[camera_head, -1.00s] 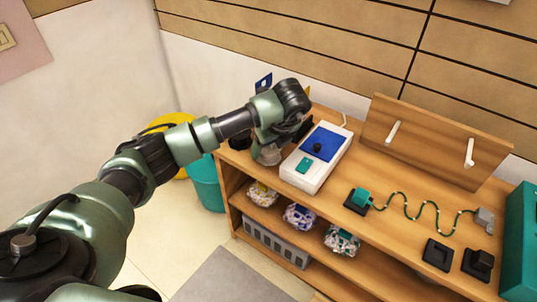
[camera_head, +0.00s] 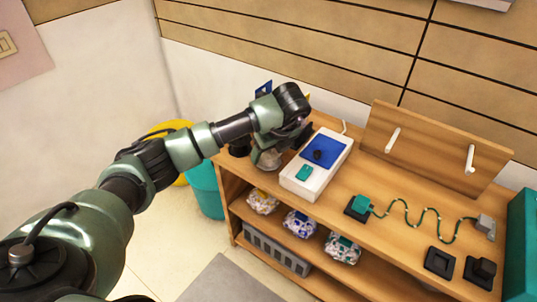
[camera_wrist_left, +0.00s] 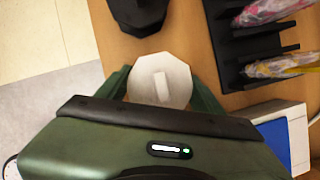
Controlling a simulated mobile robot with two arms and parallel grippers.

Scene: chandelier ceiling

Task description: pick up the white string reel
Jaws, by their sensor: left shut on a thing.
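In the head view my left gripper (camera_head: 268,157) is at the left end of the wooden shelf top (camera_head: 375,190), beside the white box. There the reel (camera_head: 270,161) is mostly hidden by the gripper. I cannot tell whether it still touches the wood. My right gripper is in neither view.
A white box with a blue panel (camera_head: 302,183) stands just right of the gripper. A black rack (camera_wrist_left: 235,45) and a dark round object (camera_wrist_left: 140,12) are close by. A wavy green cord (camera_head: 420,221) lies farther right. A teal bin (camera_head: 206,190) stands on the floor.

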